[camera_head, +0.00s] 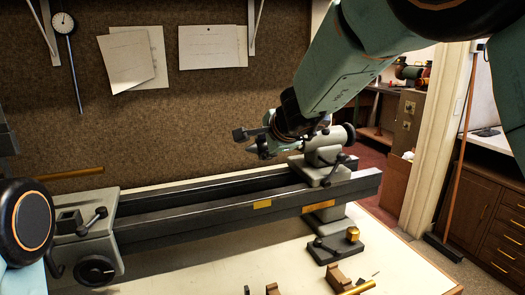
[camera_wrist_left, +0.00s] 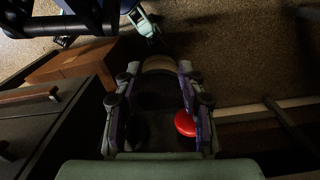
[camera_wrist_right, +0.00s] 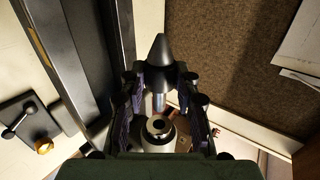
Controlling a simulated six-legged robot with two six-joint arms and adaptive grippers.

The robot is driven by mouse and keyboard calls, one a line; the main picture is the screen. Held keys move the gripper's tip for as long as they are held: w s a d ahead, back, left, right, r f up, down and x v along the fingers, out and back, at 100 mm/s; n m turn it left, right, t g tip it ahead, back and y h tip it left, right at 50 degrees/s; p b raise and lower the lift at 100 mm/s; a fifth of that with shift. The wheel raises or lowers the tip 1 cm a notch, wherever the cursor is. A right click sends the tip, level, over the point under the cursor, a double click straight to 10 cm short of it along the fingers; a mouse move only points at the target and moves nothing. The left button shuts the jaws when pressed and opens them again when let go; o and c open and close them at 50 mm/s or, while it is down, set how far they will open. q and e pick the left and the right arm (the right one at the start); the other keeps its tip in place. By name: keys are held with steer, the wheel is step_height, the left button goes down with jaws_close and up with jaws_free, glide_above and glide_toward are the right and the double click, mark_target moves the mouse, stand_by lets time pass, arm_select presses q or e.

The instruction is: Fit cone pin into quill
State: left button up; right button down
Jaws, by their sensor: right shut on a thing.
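My right gripper (camera_wrist_right: 158,88) is shut on the cone pin (camera_wrist_right: 160,50), which has a dark pointed cone and a bright steel shank. In the right wrist view the cone points up and the shank points down towards the round bored end of the quill (camera_wrist_right: 158,127). The shank is outside the bore; I cannot tell the gap. In the head view my right gripper (camera_head: 262,140) hangs just left of the grey tailstock (camera_head: 325,150), and the pin is hard to make out. My left gripper (camera_wrist_left: 157,82) is open and empty in its wrist view, away from the lathe.
The lathe bed (camera_head: 205,212) runs across the bench (camera_head: 200,268), with the headstock (camera_head: 85,222) at left. A dark block with a brass knob (camera_head: 352,234) and small wooden blocks (camera_head: 333,278) stand in front. A red disc (camera_wrist_left: 185,124) shows beside a left finger.

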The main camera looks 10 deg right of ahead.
steer(key=shift+w+a, duration=0.1)
steer(key=shift+a, duration=0.35)
steer(key=shift+d+b, duration=0.25)
steer(key=shift+b, duration=0.25)
steer(key=shift+d, duration=0.3)
arm_select(q)
steer(key=shift+a+f, duration=0.1)
steer(key=shift+f, duration=0.5)
arm_select(e)
steer(key=shift+w+d, duration=0.15)
steer(key=shift+d, duration=1.05)
arm_select(q)
steer(key=shift+w+a+f, duration=0.1)
arm_select(e)
steer(key=shift+w+a, duration=0.15)
steer(key=shift+a, duration=0.05)
steer(key=shift+d, duration=0.15)
